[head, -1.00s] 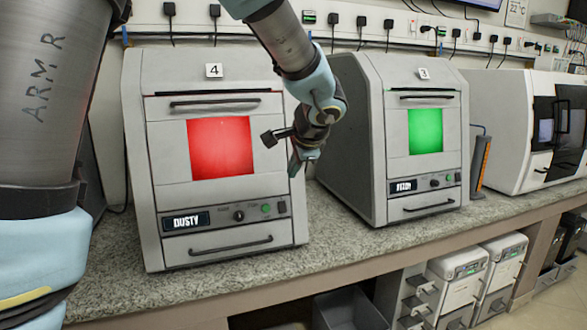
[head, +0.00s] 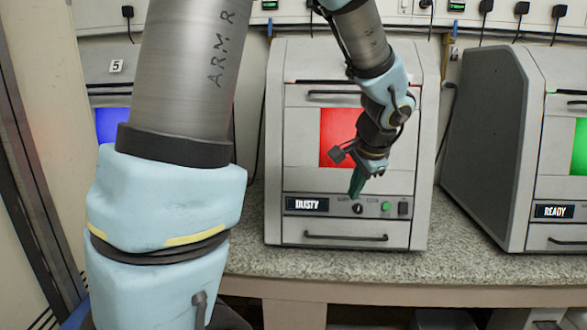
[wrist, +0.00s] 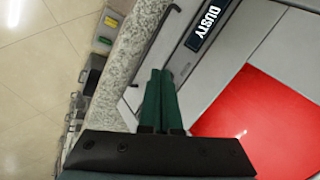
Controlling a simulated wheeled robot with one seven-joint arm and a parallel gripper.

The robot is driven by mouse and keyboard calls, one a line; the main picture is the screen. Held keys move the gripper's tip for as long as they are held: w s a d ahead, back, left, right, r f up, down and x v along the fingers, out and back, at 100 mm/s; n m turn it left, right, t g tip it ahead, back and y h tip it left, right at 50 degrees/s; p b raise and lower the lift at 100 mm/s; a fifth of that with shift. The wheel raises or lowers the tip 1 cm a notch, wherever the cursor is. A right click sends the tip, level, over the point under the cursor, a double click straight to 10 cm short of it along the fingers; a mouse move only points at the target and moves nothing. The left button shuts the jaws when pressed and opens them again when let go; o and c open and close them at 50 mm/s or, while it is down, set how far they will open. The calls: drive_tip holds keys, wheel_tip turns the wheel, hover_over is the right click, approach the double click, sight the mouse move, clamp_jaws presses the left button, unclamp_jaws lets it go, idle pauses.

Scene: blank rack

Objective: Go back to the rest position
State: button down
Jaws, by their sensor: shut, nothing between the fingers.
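My gripper (head: 357,184) hangs in front of the grey machine (head: 276,160) with the red window and the label reading DUSTY. Its fingers point down, near the knob and buttons on the control strip in the head view. In the wrist view my gripper (wrist: 159,88) shows two green fingers side by side, closed together with nothing between them. The red window (wrist: 270,125) and the DUSTY label (wrist: 209,25) show beyond the fingers there. I cannot tell how far the fingertips are from the machine front.
A machine with a green window and a READY label (head: 560,211) stands at the right. A machine marked 5 with a blue window (head: 112,125) is at the left, partly hidden by my arm. The speckled counter (head: 340,265) is bare in front of the DUSTY machine.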

drive_tip(key=s+a+f+n+g, duration=0.1)
drive_tip(key=s+a+f+n, duration=0.1)
drive_tip(key=a, duration=0.5)
drive_tip(key=s+a+f+n+g, duration=0.1)
drive_tip(key=s+a+f+n, duration=0.1)
drive_tip(key=s+a+n, duration=0.2)
drive_tip(key=s+a+f+n+g+h, duration=0.1)
drive_tip(key=s+a+f+n, duration=0.2)
drive_tip(key=a+n, duration=0.3)
drive_tip(key=a, duration=0.5)
drive_tip(key=shift+s+n+g, duration=0.2)
drive_tip(key=shift+n+g, duration=0.2)
